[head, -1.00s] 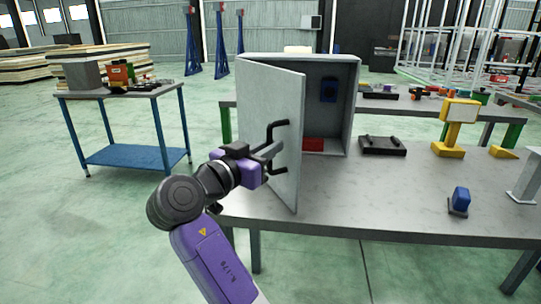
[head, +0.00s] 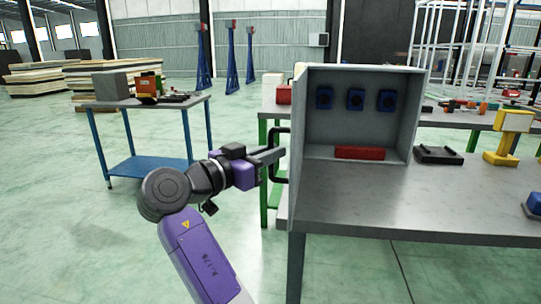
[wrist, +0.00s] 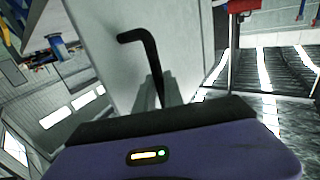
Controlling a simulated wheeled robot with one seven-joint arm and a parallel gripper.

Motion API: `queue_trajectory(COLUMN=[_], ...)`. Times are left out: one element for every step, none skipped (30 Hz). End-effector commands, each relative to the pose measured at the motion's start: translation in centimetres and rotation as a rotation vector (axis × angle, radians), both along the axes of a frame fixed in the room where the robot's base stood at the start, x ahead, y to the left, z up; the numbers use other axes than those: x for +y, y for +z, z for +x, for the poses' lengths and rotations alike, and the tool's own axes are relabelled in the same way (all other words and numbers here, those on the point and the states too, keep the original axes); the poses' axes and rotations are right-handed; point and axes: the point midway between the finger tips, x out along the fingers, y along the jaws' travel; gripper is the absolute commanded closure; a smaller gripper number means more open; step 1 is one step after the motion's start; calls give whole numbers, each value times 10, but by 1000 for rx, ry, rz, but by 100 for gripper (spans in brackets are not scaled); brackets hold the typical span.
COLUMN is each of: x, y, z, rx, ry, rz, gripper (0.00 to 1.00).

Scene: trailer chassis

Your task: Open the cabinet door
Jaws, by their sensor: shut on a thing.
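The grey cabinet (head: 360,110) stands on the table with its inside in full view. Its door (head: 294,190) is swung wide and shows nearly edge-on at the cabinet's left side. The black bar handle (head: 278,181) is on the door's outer face, and it also shows in the wrist view (wrist: 148,55) against the pale door panel (wrist: 105,50). My gripper (head: 276,155) is at the handle from the left, shut on it. The fingertips are partly hidden behind the gripper body in the wrist view.
Inside the cabinet are blue devices (head: 355,99) on the back wall and a red block (head: 359,153) on its floor. The grey table (head: 420,205) also bears a black tray (head: 438,155) and a yellow stand (head: 503,145). A blue-legged cart (head: 150,160) stands to the left. Green floor is open between.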

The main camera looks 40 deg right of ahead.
Motion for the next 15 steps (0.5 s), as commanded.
queue_trajectory(x=[-1,-1,-1,-1,-2,-2,-2,-2,-2,-2,-2,-2,-2,-2,-2], y=[-1,-1,-1,-1,-1,-1,-1,-1,-1,-1,-1,-1,-1,-1,-1], z=[0,0,0,1,1,1,1,1,1,1,1,1,1,1,1], rx=[3,3,3,3,3,3,3,3,3,3,3,3,3,3,3], ry=[0,0,0,0,0,0,0,0,0,0,0,0,0,0,0], rz=[2,2,2,2,2,2,2,2,2,2,2,2,2,2,2], gripper=[100,100,100,100,100,100,100,100,100,100,100,100,100,84,76])
